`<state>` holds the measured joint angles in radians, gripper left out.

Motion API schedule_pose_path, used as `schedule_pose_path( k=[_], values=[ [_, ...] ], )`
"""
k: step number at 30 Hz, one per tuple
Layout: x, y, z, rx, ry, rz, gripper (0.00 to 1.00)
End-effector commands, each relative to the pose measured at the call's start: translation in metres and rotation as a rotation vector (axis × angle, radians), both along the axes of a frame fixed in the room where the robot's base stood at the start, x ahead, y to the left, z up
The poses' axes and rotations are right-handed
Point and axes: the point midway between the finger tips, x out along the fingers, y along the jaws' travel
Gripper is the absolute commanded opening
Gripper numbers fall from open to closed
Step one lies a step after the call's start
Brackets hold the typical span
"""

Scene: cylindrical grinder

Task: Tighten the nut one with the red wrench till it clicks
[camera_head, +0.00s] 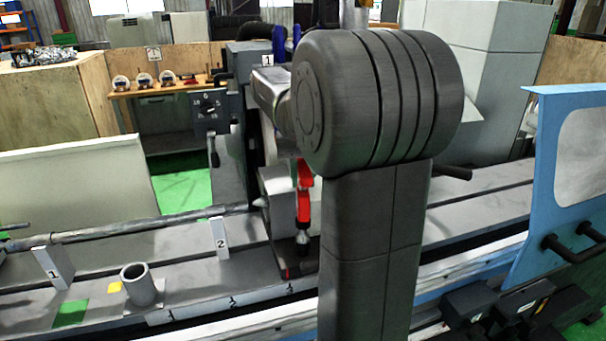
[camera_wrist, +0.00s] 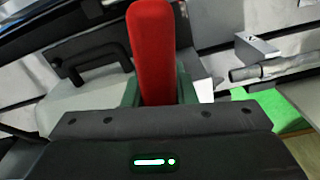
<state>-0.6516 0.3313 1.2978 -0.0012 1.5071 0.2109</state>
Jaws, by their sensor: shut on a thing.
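The red wrench (camera_head: 304,205) shows in the head view just left of my arm, upright, its lower dark and silver end close above the machine bed. In the wrist view the red handle of the wrench (camera_wrist: 152,45) stands between the green finger pads of my gripper (camera_wrist: 159,90), which is shut on it. In the head view my arm hides most of the gripper. I cannot make out nut one or tell whether the wrench end touches it. A plate marked 1 (camera_head: 53,268) stands at the left of the bed.
A plate marked 2 (camera_head: 221,241) stands on the bed beside a long bar (camera_head: 140,230). A grey hollow cylinder (camera_head: 139,285) stands near the front edge. The grey machine head with a dial (camera_head: 208,108) rises behind the wrench. A blue panel (camera_head: 565,190) stands at the right.

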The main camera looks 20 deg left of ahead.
Motion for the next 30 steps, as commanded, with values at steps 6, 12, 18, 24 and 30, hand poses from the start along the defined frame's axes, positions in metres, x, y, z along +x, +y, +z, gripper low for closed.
schedule_pose_path(
  k=[6, 12, 18, 24, 30],
  values=[
    [0.000, 0.000, -0.007, 0.000, -0.001, 0.000, 0.00],
    [0.000, 0.000, -0.012, 0.000, 0.000, 0.000, 0.00],
    [0.000, 0.000, -0.018, 0.000, -0.001, 0.000, 0.00],
    [0.000, 0.000, -0.023, 0.000, -0.001, 0.000, 0.00],
    [0.000, 0.000, -0.025, 0.000, -0.001, 0.000, 0.00]
  ],
)
